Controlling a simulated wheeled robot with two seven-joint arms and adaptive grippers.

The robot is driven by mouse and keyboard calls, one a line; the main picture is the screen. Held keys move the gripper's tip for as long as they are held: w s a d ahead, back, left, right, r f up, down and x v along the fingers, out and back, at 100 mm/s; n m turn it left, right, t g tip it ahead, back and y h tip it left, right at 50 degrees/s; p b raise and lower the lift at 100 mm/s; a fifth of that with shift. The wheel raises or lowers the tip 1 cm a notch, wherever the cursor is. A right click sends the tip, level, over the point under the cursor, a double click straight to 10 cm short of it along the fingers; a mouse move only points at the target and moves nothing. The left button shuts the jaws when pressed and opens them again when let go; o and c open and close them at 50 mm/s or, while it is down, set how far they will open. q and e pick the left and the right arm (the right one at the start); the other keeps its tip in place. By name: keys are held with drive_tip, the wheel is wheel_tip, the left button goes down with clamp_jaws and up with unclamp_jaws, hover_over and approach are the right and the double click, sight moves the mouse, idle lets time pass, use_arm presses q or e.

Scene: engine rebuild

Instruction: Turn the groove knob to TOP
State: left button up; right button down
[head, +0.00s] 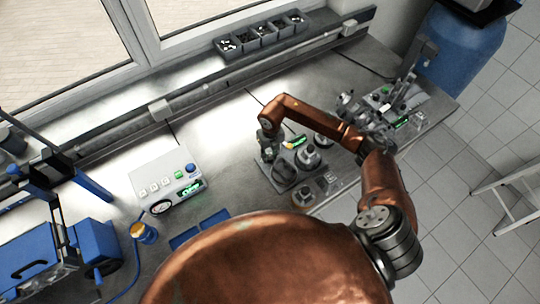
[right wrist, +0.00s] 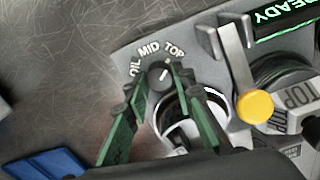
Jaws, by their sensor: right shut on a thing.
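The groove knob (right wrist: 159,76) is a small dark round knob on a grey plate (right wrist: 128,52), with the labels OIL, MID and TOP printed in an arc around it. Its white mark points up and right, towards TOP. In the right wrist view my right gripper (right wrist: 160,80) has its green fingers on either side of the knob, shut on it. In the head view my right gripper (head: 269,150) points down at the left part of the fixture and the knob is hidden. My left gripper is not in view.
A round ring fixture (right wrist: 190,125) sits just below the knob. A lever with a yellow end (right wrist: 255,106) and a green READY display (right wrist: 285,15) are at right.

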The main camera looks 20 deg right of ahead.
sight(270, 156)
idle(0.4)
drive_tip(key=c, duration=1.6)
unclamp_jaws()
wheel_tip(270, 156, up, 12)
drive_tip(key=shift+d, duration=0.15)
